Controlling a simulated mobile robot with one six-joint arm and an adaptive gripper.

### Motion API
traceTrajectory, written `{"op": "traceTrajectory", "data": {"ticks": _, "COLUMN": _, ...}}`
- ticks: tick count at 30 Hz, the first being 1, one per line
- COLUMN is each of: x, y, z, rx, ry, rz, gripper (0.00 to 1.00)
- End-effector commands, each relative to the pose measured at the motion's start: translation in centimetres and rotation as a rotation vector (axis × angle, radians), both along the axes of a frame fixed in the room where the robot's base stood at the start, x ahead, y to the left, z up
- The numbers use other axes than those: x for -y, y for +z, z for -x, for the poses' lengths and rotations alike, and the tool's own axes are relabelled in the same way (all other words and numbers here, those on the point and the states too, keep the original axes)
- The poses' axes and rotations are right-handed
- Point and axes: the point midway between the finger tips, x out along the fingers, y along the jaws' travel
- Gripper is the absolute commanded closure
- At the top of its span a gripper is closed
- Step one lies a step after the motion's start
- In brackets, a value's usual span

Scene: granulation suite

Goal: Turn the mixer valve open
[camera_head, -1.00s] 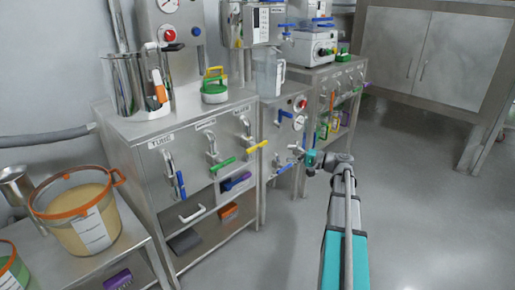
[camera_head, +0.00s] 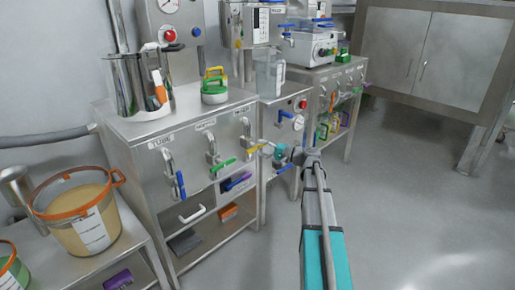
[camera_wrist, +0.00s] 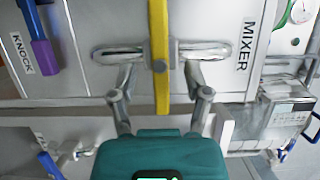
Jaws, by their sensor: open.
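The mixer valve's yellow lever (camera_head: 256,147) is on the front of the steel cabinet, on the pipe at the right. In the wrist view the yellow lever (camera_wrist: 161,40) lies crosswise over its silver pipe (camera_wrist: 115,53), beside the MIXER label (camera_wrist: 245,46). My gripper (camera_wrist: 161,82) is open, with one finger on each side of the lever. I cannot tell whether the fingers touch it. In the head view my gripper (camera_head: 275,152) reaches the lever from the right, and its fingertips are hard to make out.
A green lever (camera_head: 223,165) and a blue lever (camera_head: 180,184) are to the left on the same cabinet. A blue-and-purple KNOCK lever (camera_wrist: 41,45) is close by, below the mixer valve in the head view. Open floor (camera_head: 410,190) lies to the right.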

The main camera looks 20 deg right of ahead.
Motion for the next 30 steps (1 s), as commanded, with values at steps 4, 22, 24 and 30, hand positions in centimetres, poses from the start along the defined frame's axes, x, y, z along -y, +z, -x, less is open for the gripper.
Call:
{"op": "traceTrajectory", "data": {"ticks": 4, "x": -0.9, "y": 0.0, "z": -1.1, "rx": 0.000, "ry": 0.000, "rz": 0.000, "gripper": 0.38}}
{"op": "traceTrajectory", "data": {"ticks": 22, "x": -1.6, "y": 0.0, "z": -1.7, "rx": 0.000, "ry": -0.001, "rz": 0.000, "gripper": 0.56}}
{"op": "traceTrajectory", "data": {"ticks": 24, "x": -1.6, "y": 0.0, "z": -1.7, "rx": 0.000, "ry": -0.001, "rz": 0.000, "gripper": 0.69}}
{"op": "traceTrajectory", "data": {"ticks": 30, "x": -1.6, "y": 0.0, "z": -1.7, "rx": 0.000, "ry": 0.000, "rz": 0.000, "gripper": 1.00}}
